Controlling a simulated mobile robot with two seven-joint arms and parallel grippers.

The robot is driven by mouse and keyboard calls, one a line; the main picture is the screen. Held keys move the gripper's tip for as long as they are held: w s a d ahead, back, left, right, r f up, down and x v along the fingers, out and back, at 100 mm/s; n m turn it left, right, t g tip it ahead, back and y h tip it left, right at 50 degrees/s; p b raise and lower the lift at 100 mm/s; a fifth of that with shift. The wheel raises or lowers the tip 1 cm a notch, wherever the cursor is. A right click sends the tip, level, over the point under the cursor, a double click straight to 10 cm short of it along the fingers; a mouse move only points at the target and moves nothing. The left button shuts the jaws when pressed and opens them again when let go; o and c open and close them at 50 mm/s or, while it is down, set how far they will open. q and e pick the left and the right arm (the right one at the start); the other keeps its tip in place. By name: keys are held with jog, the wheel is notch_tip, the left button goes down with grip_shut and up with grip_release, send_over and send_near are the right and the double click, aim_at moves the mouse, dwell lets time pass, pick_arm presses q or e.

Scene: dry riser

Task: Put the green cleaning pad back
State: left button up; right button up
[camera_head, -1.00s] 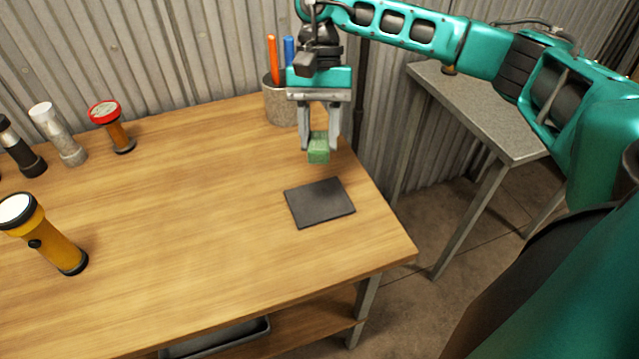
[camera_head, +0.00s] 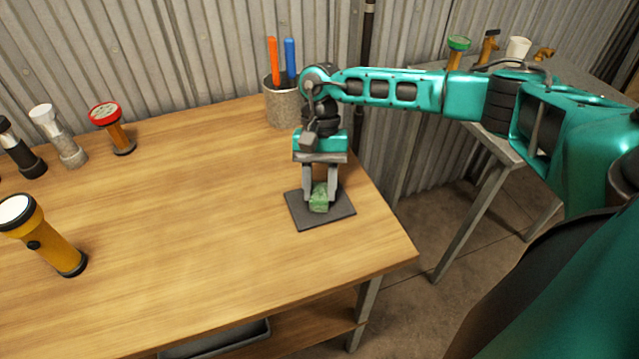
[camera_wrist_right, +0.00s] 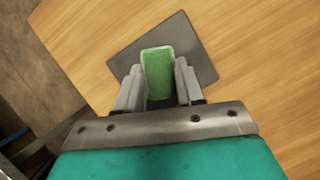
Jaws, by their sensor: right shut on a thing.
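The green cleaning pad (camera_head: 319,199) is a small green block. My right gripper (camera_head: 320,194) is shut on it, with one finger on each side. The pad is over the dark grey square mat (camera_head: 336,215) near the right end of the wooden table; I cannot tell whether it touches the mat. In the right wrist view the pad (camera_wrist_right: 158,72) stands between the fingers of my right gripper (camera_wrist_right: 159,85), with the mat (camera_wrist_right: 201,60) behind it. My left gripper is not in view.
A stone-like cup (camera_head: 282,105) with orange and blue sticks stands behind my right gripper. A yellow flashlight (camera_head: 50,240) and several other flashlights are at the left. The table (camera_head: 180,220) is clear in the middle. A grey side table (camera_head: 480,135) stands at the right.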

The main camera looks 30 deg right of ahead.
jog(key=shift+f, duration=0.2)
jog(key=o, duration=1)
jog(key=shift+r, duration=0.1)
jog(key=shift+w+r, duration=0.1)
jog(key=shift+r, duration=0.25)
jog(key=v, duration=1.1)
jog(key=shift+w+r, duration=0.1)
jog(key=shift+r, duration=0.2)
